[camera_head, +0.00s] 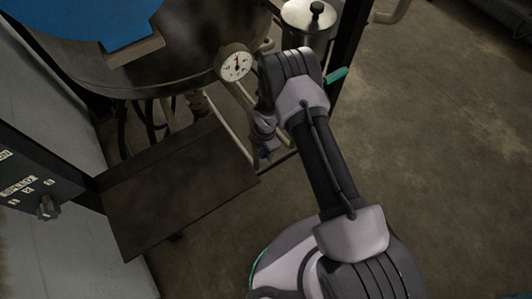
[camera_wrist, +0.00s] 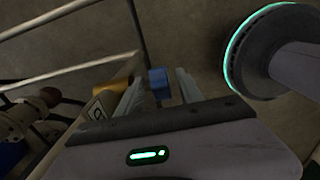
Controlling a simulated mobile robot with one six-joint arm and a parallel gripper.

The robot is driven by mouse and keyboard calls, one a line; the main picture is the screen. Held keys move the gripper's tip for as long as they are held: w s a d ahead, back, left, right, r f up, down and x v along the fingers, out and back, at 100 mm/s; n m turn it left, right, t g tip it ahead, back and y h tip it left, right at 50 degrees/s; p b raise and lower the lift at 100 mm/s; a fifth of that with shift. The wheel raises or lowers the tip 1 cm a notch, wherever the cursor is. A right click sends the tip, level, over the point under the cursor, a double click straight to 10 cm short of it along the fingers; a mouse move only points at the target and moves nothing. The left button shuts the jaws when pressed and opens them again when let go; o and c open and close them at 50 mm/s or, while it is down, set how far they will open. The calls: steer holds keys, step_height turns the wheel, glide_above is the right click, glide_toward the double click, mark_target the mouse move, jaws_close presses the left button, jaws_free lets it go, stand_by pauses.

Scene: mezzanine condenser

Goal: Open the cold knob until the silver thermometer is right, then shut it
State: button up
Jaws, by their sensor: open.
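A blue knob-like piece (camera_wrist: 159,83), which looks like the cold knob, shows between the fingertips in the wrist view. My gripper (camera_wrist: 160,76) is open with one finger on each side of it. A gap shows on both sides, and I cannot tell how deep the piece sits between the fingers. In the head view my gripper (camera_head: 265,150) hangs below the vessel, and a small bit of blue shows at its tip. The round thermometer (camera_head: 236,66) has a white dial, a silver rim and a dark needle with some red near the middle. Its figures are too small to read.
A dark flat plate (camera_head: 180,188) lies left of my gripper. A black panel (camera_head: 30,175) with a speed knob (camera_head: 47,207) is at far left. A lidded metal pot (camera_head: 309,22) stands behind my arm. Pipes run below the vessel (camera_head: 185,45). The floor at right is clear.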

steer(key=shift+f, duration=0.5)
jaws_close()
steer(key=g+y+b, duration=0.1)
steer(key=b, duration=0.1)
steer(key=y+b, duration=0.1)
steer(key=b, duration=0.1)
steer(key=shift+w+d+f+g+y, duration=0.15)
steer(key=shift+f+g+y, duration=0.15)
steer(key=shift+g, duration=0.1)
steer(key=shift+r+g+y+b, duration=0.15)
steer(key=shift+g+y+b, duration=0.65)
steer(key=shift+y, duration=0.4)
